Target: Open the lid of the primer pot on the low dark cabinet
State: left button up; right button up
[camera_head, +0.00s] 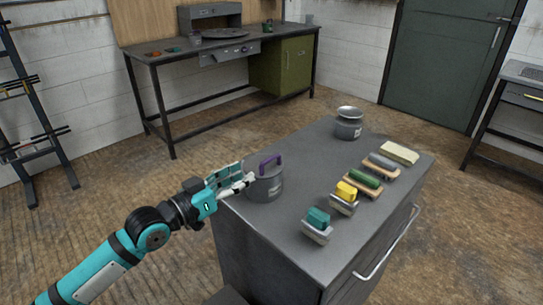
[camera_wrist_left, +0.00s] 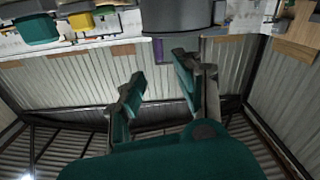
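A dark grey pot (camera_head: 265,187) with a purple handle (camera_head: 271,161) standing up on its lid sits at the near left edge of the low dark cabinet (camera_head: 300,160). The lid appears closed. In the wrist view, which looks upside down, the pot (camera_wrist_left: 180,14) is at the top and the purple handle (camera_wrist_left: 158,48) hangs below it. My left gripper (camera_head: 246,174) is at the pot's left side, close to it in the head view. Its two fingers (camera_wrist_left: 160,67) are spread in the wrist view, with nothing between them. My right gripper is out of view.
Another grey pot (camera_head: 348,124) with a pale rim stands at the cabinet's far end. Several brushes or blocks, including a teal (camera_head: 318,217) and a yellow one (camera_head: 346,191), line its right side. A workbench (camera_head: 180,53) stands behind. The cabinet's middle is clear.

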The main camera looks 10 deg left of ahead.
aim_at(269, 160)
pick_arm(q)
jog(key=x, duration=0.6)
jog(key=shift+r, duration=0.1)
jog(key=x, duration=0.3)
jog(key=shift+w+d+p, duration=0.2)
jog(key=shift+w+p, duration=0.1)
jog(key=shift+p, duration=0.1)
jog(key=shift+w+d, duration=0.25)
jog(key=shift+w, duration=0.1)
jog(key=c, duration=0.6)
grip_shut()
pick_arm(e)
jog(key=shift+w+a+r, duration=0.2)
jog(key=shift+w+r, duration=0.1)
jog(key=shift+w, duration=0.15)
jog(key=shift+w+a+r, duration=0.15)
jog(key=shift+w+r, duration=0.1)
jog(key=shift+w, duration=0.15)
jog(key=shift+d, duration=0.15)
